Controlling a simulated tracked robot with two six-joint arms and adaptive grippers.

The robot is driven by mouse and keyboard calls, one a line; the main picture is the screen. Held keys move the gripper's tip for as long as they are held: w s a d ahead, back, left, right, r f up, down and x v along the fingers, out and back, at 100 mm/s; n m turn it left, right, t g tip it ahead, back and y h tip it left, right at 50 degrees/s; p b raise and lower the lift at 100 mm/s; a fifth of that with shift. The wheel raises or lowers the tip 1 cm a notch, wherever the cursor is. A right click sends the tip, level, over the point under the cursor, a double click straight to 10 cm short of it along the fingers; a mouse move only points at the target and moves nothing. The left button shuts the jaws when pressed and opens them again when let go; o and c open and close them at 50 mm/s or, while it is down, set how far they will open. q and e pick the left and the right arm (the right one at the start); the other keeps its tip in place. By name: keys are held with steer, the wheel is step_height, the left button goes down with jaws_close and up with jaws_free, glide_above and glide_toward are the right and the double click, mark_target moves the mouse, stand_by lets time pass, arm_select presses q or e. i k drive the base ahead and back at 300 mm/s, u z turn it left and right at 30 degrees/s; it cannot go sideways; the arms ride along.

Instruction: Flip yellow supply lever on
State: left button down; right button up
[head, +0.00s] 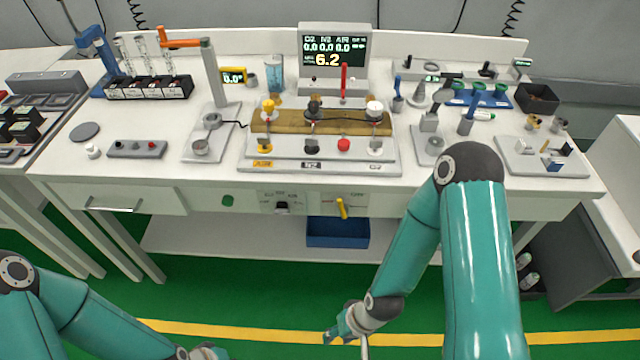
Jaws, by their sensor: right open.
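The yellow supply lever (341,208) sits on a small panel on the front of the bench, below the tabletop. It stands close to upright, tilted slightly, with its top leaning left. The lettering around it is too small to read. My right gripper (347,338) is open, low in front of the bench, over the green floor. It is below the lever and apart from it. My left gripper (206,352) shows only in part at the bottom edge, far from the lever, and its fingers are cut off.
A black knob (282,207) is on the panel left of the lever. A blue bin (338,232) stands on the lower shelf below the lever. A drawer handle (112,208) juts out at left. The gas block (320,150) and display (336,48) are on the tabletop.

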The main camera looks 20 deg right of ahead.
mark_target(342, 205)
steer(key=u, duration=1)
steer(key=k, duration=1)
steer(key=z, duration=1.15)
steer(key=i, duration=1)
steer(key=u, duration=0.1)
